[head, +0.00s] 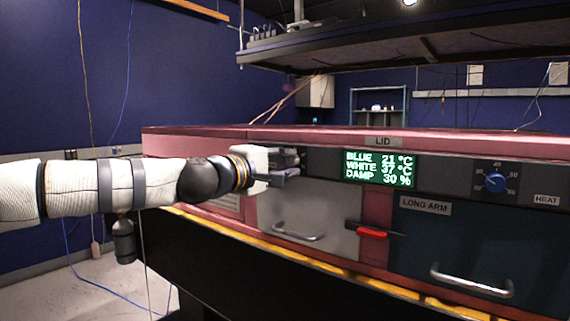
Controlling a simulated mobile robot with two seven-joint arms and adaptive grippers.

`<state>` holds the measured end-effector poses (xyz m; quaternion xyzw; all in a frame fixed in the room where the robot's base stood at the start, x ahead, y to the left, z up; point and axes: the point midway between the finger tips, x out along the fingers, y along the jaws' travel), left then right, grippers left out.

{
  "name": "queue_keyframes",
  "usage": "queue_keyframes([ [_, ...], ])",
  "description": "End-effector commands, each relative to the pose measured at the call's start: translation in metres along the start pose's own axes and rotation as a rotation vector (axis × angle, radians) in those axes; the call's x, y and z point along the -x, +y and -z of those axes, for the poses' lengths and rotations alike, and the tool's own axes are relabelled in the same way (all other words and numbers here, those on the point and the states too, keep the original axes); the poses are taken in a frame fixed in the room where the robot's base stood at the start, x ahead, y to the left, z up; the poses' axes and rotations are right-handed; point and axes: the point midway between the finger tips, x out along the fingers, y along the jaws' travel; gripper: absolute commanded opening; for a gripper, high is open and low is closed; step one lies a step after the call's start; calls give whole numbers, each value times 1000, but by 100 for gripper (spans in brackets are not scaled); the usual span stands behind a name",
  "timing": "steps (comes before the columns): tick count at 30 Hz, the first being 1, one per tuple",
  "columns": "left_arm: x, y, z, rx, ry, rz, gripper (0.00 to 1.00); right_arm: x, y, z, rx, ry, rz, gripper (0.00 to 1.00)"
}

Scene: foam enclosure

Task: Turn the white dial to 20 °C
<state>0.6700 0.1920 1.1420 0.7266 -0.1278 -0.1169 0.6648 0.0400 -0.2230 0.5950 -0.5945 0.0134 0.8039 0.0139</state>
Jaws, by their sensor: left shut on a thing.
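My left gripper (290,164) reaches in from the left and is shut at the left part of the dark control panel, on what seems to be the white dial. The dial itself is hidden by the fingers, so its pointer and scale cannot be read. The green display (380,168) on the panel reads BLUE 21 °C, WHITE 37 °C and DAMP 30 %. My right gripper is not in view.
A blue dial (495,182) with a scale sits at the panel's right, beside a HEAT label (546,199). Below are a grey door with a handle (298,234), a red latch (372,233) and a dark LONG ARM door with a handle (471,281). A dark rack hangs overhead.

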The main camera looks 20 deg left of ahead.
Motion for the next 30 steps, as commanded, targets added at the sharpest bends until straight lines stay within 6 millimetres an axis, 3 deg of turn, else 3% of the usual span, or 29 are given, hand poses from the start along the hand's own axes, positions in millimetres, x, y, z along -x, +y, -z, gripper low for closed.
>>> queue_keyframes([
  [30, -1, 0, 0, 963, -1, 2, 0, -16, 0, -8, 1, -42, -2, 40],
])
